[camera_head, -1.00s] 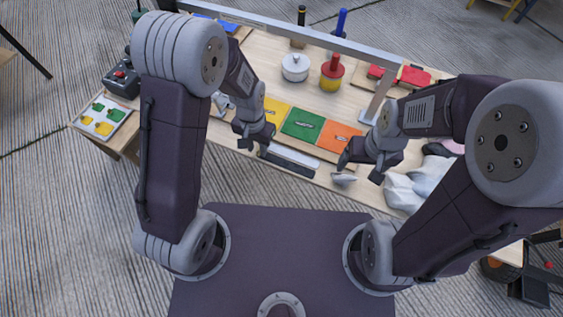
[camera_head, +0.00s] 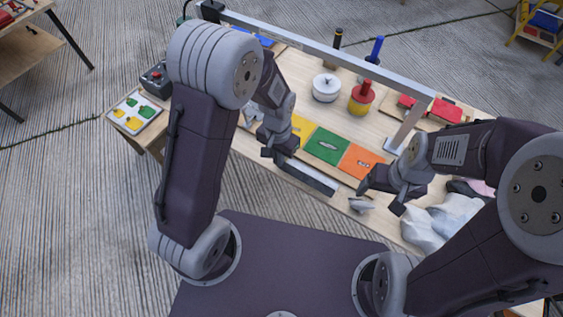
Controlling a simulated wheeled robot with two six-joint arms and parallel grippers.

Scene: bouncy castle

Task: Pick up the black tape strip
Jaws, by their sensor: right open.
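The black tape strip (camera_head: 312,181) appears as a long dark bar lying along the front edge of the wooden table, with a pale strip beside it. My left gripper (camera_head: 273,158) hangs over the front edge by the strip's left end; whether it touches is unclear, and its jaw gap is too small to read. My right gripper (camera_head: 381,197) is open and empty, to the right of the strip's right end, near a small grey object (camera_head: 361,204).
Yellow, green (camera_head: 327,146) and orange (camera_head: 360,162) panels lie behind the strip. A white pot (camera_head: 326,88) and a red-yellow container (camera_head: 361,97) stand further back under a grey metal rail (camera_head: 320,47). A crumpled pale cloth (camera_head: 440,222) lies at the right.

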